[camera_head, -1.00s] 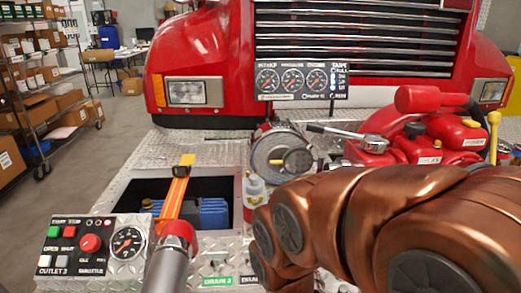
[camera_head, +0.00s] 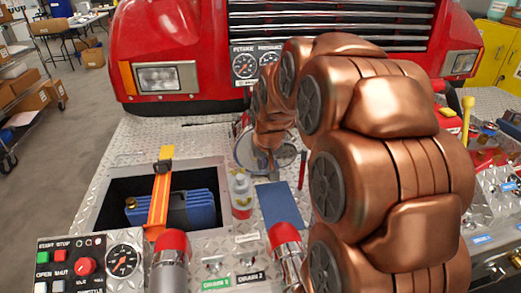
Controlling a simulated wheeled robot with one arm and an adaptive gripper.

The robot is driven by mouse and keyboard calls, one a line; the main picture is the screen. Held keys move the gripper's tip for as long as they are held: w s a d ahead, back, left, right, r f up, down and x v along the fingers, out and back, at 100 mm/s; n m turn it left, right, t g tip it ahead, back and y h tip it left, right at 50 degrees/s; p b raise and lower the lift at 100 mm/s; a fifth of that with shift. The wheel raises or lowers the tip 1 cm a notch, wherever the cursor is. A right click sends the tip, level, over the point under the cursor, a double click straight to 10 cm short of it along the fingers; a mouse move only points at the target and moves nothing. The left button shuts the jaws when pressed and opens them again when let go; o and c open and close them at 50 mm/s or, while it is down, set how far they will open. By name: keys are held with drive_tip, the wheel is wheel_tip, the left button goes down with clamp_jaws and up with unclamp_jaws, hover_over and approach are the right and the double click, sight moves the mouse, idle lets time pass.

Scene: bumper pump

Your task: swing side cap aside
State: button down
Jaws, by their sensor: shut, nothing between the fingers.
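A round silver cap (camera_head: 243,152) sits on the bumper deck below the gauge panel, in the middle of the view. My copper arm covers its right part and upper edge. A small dark round disc (camera_head: 287,152) shows just to its right. My gripper (camera_head: 271,172) hangs down at the end of the arm, in front of the cap's right side. It is shut and holds nothing. I cannot tell whether it touches the cap.
A gauge panel (camera_head: 256,64) stands behind, partly hidden by my arm. An open compartment (camera_head: 118,201) with an orange strap (camera_head: 160,200) lies left. My arm hides much of the right.

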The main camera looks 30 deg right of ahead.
sight(280, 157)
drive_tip(key=w+d+f+p, duration=0.5)
drive_tip(key=w+f, duration=0.2)
drive_tip(key=w, duration=0.2)
drive_tip(key=shift+d+f, duration=0.15)
drive_tip(key=shift+d, duration=0.05)
idle(0.7)
